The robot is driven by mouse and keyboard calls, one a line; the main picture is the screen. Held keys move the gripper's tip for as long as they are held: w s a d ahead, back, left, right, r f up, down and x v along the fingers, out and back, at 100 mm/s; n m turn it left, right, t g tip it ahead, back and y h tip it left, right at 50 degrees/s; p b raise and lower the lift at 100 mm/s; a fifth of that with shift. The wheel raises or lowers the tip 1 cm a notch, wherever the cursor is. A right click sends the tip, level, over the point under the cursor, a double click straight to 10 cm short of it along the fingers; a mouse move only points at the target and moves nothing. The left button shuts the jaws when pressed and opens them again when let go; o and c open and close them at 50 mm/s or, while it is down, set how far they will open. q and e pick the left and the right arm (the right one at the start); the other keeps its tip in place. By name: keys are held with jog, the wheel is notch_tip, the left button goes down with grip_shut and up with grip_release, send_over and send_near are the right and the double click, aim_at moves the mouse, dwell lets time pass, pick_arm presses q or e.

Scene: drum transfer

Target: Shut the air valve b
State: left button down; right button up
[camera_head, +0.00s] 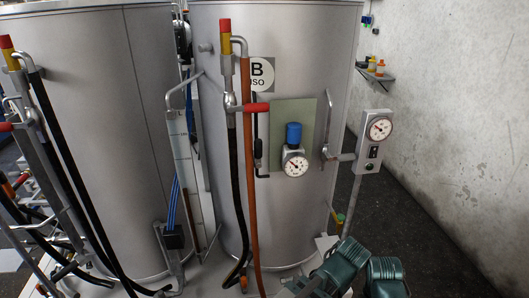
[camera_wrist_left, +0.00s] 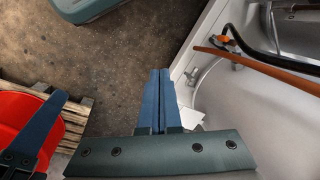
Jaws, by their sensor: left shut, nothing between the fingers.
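In the head view the tank marked B (camera_head: 222,60) stands in the middle. A red handle (camera_head: 256,107) sticks out to the right from its vertical pipe, roughly level. A thin black lever (camera_head: 258,148) hangs upright beside the green panel (camera_head: 305,112). I cannot tell from a label which of these is air valve b. My left gripper (camera_wrist_left: 163,100) shows in the left wrist view, shut and empty, above the floor beside a pale tank surface. A blue finger-like part (camera_wrist_left: 42,128) at the lower left may be my right gripper; its jaw state is unclear.
A blue-topped regulator with a gauge (camera_head: 294,163) sits on the panel. A gauge box (camera_head: 376,140) stands right of the tank. Dark and orange hoses (camera_head: 247,200) hang in front.

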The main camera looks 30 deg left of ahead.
aim_at(258, 153)
pick_arm(q)
jog(key=w+a+r+t+y+p, duration=0.1)
jog(key=w+a+r+t+y, duration=0.1)
jog(key=w+a+r+y, duration=0.45)
jog(key=w+a+r+t+y+p, duration=0.1)
jog(key=w+a+r, duration=0.35)
jog(key=w, duration=0.55)
jog(key=w+a+r+t+y, duration=0.25)
jog(key=w+r+y, duration=0.2)
jog(key=r, duration=0.25)
jog(key=w+a+r+t+y, duration=0.1)
jog(key=w+a+r+y, duration=0.2)
jog(key=w+r, duration=0.25)
jog(key=shift+g, duration=0.25)
jog(key=x, duration=0.9)
jog(key=shift+s+a+r, duration=0.15)
jog(key=shift+a, duration=0.05)
jog(key=shift+s+a, duration=0.3)
jog(key=shift+a, duration=0.25)
jog(key=shift+s+a, duration=0.3)
jog(key=shift+a, duration=0.25)
jog(key=shift+s+a, duration=0.3)
jog(key=shift+a, duration=0.4)
jog(key=shift+p, duration=0.3)
jog(key=shift+s+a+r+h+p, duration=0.1)
jog(key=shift+a+r+h+p, duration=0.05)
jog(key=shift+h+p, duration=0.3)
